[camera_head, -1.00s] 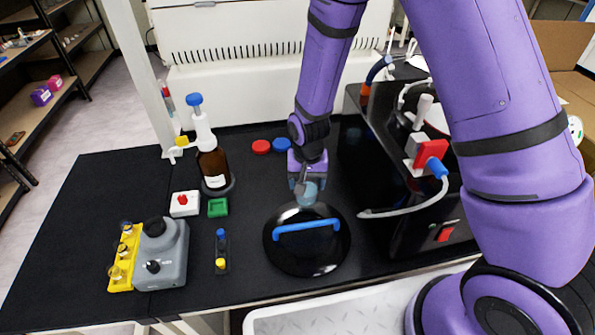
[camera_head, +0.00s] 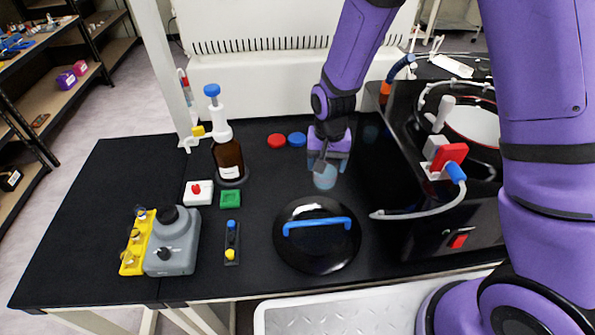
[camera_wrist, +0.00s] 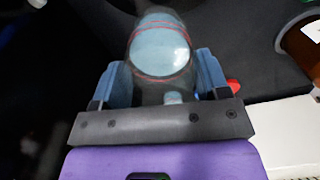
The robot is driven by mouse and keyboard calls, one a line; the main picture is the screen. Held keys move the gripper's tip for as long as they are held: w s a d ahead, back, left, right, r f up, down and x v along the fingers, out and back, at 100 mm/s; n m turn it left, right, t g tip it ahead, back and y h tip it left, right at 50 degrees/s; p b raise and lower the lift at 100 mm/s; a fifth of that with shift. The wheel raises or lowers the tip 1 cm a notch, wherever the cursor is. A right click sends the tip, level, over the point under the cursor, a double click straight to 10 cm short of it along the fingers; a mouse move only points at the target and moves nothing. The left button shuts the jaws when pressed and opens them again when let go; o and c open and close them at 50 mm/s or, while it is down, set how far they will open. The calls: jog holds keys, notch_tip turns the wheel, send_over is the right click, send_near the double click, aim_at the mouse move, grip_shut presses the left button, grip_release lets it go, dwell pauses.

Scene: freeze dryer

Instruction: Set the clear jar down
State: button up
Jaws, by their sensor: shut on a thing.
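The clear jar (camera_head: 325,178) shows in the head view as a small bluish, see-through shape at the end of my arm, just behind the round black lid. In the wrist view the jar (camera_wrist: 160,50) has a pale blue face and thin red rings. My gripper (camera_head: 322,165) is shut on the jar; in the wrist view its two blue fingers (camera_wrist: 163,80) stand on either side of it. The jar is over the black bench top (camera_head: 120,190). I cannot tell whether its base touches the bench.
The black lid (camera_head: 300,250) with a blue handle lies in front of the jar. Red (camera_head: 277,141) and blue (camera_head: 297,139) caps lie behind and left. A brown dispenser bottle (camera_head: 228,158) stands left. The black machine (camera_head: 400,190) with a hose is close on the right.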

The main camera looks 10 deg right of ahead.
aim_at(324, 175)
notch_tip(324, 175, down, 4)
jog(key=shift+w+f, duration=0.1)
jog(key=shift+f, duration=0.4)
jog(key=shift+w+a+f, duration=0.85)
jog(key=shift+w+a, duration=0.05)
jog(key=shift+w, duration=1.55)
jog(key=shift+w+a+f, duration=0.8)
jog(key=shift+w+a, duration=0.15)
jog(key=shift+w, duration=1.5)
jog(key=shift+w+a+f, duration=0.85)
jog(key=shift+w+a, duration=0.05)
jog(key=shift+w, duration=1.55)
jog(key=shift+f, duration=0.1)
jog(key=o, duration=1)
jog(key=shift+o, duration=0.2)
notch_tip(324, 175, up, 12)
